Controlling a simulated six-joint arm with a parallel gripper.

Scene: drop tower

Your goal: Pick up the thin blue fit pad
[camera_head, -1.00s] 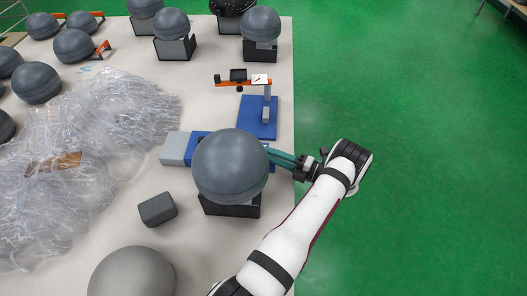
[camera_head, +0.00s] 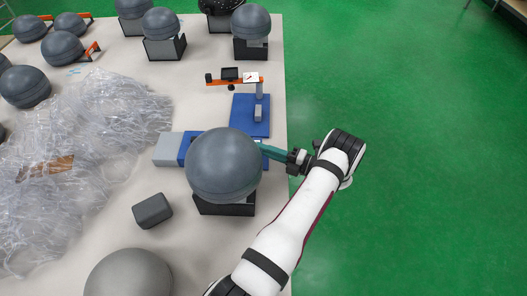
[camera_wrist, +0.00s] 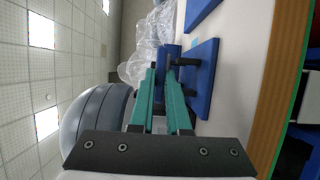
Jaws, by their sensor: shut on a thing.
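My gripper (camera_wrist: 161,72) has two teal fingers, shut on a thin blue piece that I take for the thin blue fit pad (camera_wrist: 160,88). Only a narrow strip of it shows between the fingers in the wrist view. In the head view the teal fingers (camera_head: 273,152) reach in from the right, and their tips are hidden behind a large grey ball. A blue plate (camera_wrist: 203,82) with a dark post lies under the fingers in the wrist view. In the head view, blue also shows left of the ball, beside a light grey block (camera_head: 168,149).
The grey ball (camera_head: 223,165) sits in a black holder (camera_head: 225,207) close to my gripper. A blue stand (camera_head: 250,120) with an orange beam is just behind. A dark grey block (camera_head: 152,209) and crumpled clear wrap (camera_head: 85,130) lie left. The table edge is under my arm.

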